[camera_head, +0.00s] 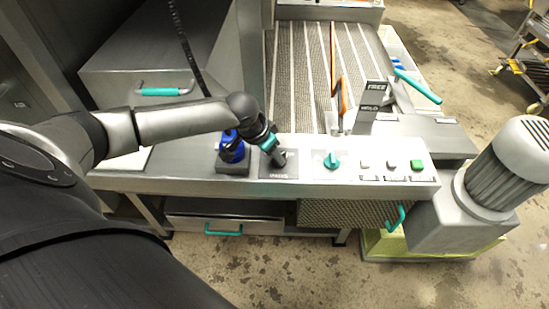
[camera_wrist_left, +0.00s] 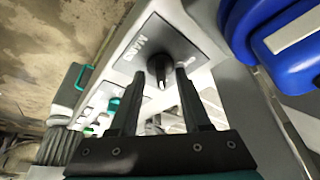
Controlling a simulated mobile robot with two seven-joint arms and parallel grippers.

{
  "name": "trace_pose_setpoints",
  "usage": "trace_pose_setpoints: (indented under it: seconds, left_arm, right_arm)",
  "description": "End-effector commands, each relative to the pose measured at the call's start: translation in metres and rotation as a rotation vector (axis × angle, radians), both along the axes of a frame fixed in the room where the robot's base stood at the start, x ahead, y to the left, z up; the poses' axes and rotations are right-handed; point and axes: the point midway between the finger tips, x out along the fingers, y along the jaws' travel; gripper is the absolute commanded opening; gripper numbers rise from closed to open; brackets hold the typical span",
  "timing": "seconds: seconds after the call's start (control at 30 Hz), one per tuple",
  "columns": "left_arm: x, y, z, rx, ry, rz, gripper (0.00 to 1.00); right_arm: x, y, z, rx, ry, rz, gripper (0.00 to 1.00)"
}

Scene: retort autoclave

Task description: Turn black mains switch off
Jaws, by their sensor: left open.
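The black mains switch (camera_wrist_left: 160,65) is a round knob with a pointer on a grey plate lettered MAINS (camera_wrist_left: 150,43), seen in the left wrist view. In the head view the MAINS plate (camera_head: 284,174) sits at the left part of the light panel; the knob is mostly hidden there by my gripper. My left gripper (camera_wrist_left: 160,74) is open. Its two dark fingers stand on either side of the knob, with visible gaps to it. I cannot tell how far the fingertips are from the plate. My right gripper is not in view.
A blue device (camera_head: 231,148) stands close left of the plate; it also shows in the left wrist view (camera_wrist_left: 270,35). To the right are a teal rotary knob (camera_head: 331,161) and push buttons, including a green one (camera_head: 417,165). A FREE/HELD sign post (camera_head: 373,100) rises behind the panel.

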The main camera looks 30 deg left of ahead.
Motion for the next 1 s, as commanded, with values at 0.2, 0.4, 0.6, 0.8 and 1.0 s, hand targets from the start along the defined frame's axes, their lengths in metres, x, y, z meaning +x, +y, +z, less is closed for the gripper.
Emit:
trace_pose_setpoints:
  seconds: [0.2, 0.4, 0.6, 0.8, 1.0]
  left_arm:
    - [0.0058, -0.0013, -0.0145, 0.000, 0.000, -0.001, 0.47]
    - [0.0062, -0.0013, -0.0151, 0.001, -0.001, -0.001, 0.47]
    - [0.0061, -0.0014, -0.0149, 0.001, -0.001, -0.001, 0.35]
    - [0.0060, -0.0012, -0.0149, 0.001, 0.000, -0.001, 0.13]
    - [0.0060, -0.0013, -0.0149, 0.001, 0.000, -0.001, 0.00]
  right_arm:
    - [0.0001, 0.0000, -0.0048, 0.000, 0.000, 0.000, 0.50]
    - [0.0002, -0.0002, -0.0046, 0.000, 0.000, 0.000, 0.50]
    - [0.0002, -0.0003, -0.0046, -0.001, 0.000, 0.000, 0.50]
    - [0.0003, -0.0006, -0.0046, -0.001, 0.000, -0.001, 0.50]
    - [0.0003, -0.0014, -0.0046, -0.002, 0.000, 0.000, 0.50]
